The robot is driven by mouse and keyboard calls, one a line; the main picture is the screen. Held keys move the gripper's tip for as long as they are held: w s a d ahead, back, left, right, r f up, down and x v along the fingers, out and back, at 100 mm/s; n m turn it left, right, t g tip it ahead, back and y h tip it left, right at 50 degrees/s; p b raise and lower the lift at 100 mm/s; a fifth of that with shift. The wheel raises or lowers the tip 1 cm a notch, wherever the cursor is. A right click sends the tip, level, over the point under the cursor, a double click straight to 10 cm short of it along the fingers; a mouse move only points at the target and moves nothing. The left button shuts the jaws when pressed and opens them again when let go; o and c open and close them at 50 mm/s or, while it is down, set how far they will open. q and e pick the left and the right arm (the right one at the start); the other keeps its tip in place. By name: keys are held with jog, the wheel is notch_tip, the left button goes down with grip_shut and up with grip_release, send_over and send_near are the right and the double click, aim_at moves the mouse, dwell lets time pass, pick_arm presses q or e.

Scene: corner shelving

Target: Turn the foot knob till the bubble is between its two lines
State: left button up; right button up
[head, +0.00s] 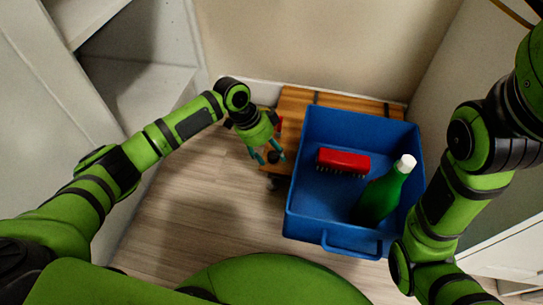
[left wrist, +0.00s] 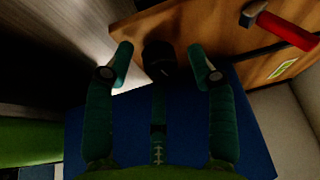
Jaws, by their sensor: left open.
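My left gripper (head: 268,157) is open at the near left corner of a wooden board (head: 292,100). In the left wrist view its two teal fingers (left wrist: 162,60) stand apart, one on each side of a dark round knob (left wrist: 158,60). Whether either finger touches the knob I cannot tell; a gap shows on both sides. The knob also shows small and dark in the head view (head: 273,157). A small yellow-green vial (left wrist: 283,68) lies on the wooden board in the left wrist view; its bubble and lines are too small to read. My right gripper is out of view.
A blue bin (head: 335,238) stands on the board, right beside the left gripper. It holds a red brush (head: 343,161) and a green bottle (head: 380,195) with a white cap. A red-handled part (left wrist: 287,30) is on the board. White shelving (head: 140,85) stands left; floor (head: 185,200) is clear between.

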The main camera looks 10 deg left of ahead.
pick_arm(q)
jog(key=shift+d+f, duration=0.15)
jog(key=shift+f, duration=0.1)
jog(key=c, duration=1.1)
jog(key=shift+w+r, duration=0.1)
